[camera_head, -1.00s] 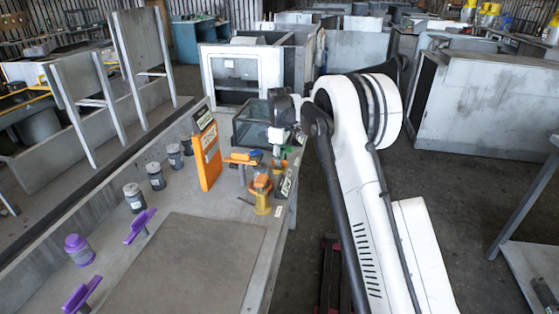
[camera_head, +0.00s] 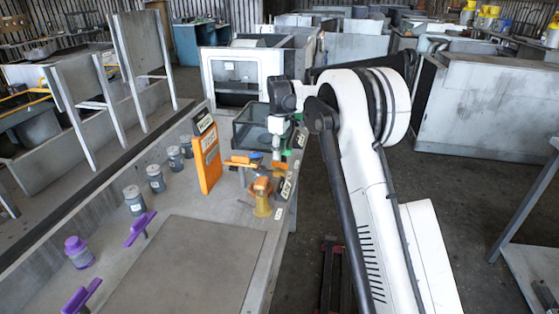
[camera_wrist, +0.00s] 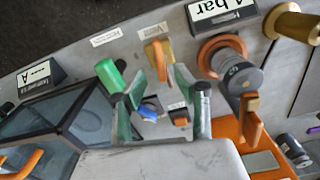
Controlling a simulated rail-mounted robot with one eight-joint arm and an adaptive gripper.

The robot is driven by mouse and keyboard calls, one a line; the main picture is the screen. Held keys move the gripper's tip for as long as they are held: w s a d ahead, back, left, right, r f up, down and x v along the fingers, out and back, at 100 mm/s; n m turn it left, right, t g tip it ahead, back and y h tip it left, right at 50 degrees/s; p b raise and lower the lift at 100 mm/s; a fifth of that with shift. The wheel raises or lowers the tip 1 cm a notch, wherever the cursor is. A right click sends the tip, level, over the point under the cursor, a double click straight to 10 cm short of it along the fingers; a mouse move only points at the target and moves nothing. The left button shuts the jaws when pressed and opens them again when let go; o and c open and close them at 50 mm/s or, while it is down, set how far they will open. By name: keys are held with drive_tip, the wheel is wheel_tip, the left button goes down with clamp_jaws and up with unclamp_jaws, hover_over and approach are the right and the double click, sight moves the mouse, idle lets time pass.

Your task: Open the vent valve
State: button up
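In the wrist view, a small orange lever valve (camera_wrist: 158,57) sits on the grey panel under a small white label (camera_wrist: 152,31) that seems to start with "V"; the rest is too small to read. My gripper (camera_wrist: 150,82) is open, with its two green-and-grey fingers apart and nothing held between them. The lever lies just past the fingertips, roughly in line with the gap and apparently apart from them. In the head view my gripper (camera_head: 278,146) hangs over the far right end of the bench, and the lever cannot be made out there.
A grey knob with an orange handle (camera_wrist: 241,80) stands close right of the fingers. A green cylinder (camera_wrist: 110,75) is close to the left finger. A glass-sided box (camera_wrist: 62,128) lies left. An orange board (camera_head: 207,160) stands on the bench; the bench's front mat (camera_head: 185,265) is clear.

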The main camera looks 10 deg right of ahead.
sight(280, 163)
wheel_tip(280, 163, up, 7)
idle(0.3)
drive_tip(key=shift+r, duration=0.1)
drive_tip(key=s+r+m+t, duration=0.25)
drive_tip(key=s+r, duration=0.45)
drive_tip(key=s, duration=0.5)
drive_tip(key=s+r+m+t, duration=0.1)
drive_tip(key=s+r+m, duration=0.2)
drive_tip(key=s+r, duration=0.7)
drive_tip(key=s+f+m+t, duration=0.1)
drive_tip(key=s+f, duration=0.3)
drive_tip(key=s, duration=0.5)
drive_tip(key=s+f+m+t, duration=0.1)
drive_tip(key=s+f, duration=0.4)
drive_tip(key=s, duration=0.5)
drive_tip(key=s+f+m+t, duration=0.1)
drive_tip(key=s+f+m, duration=0.2)
drive_tip(key=s, duration=0.6)
drive_tip(key=shift+s+d+f+m+t, duration=0.15)
drive_tip(key=shift+f+m+t, duration=0.2)
drive_tip(key=shift+f, duration=0.4)
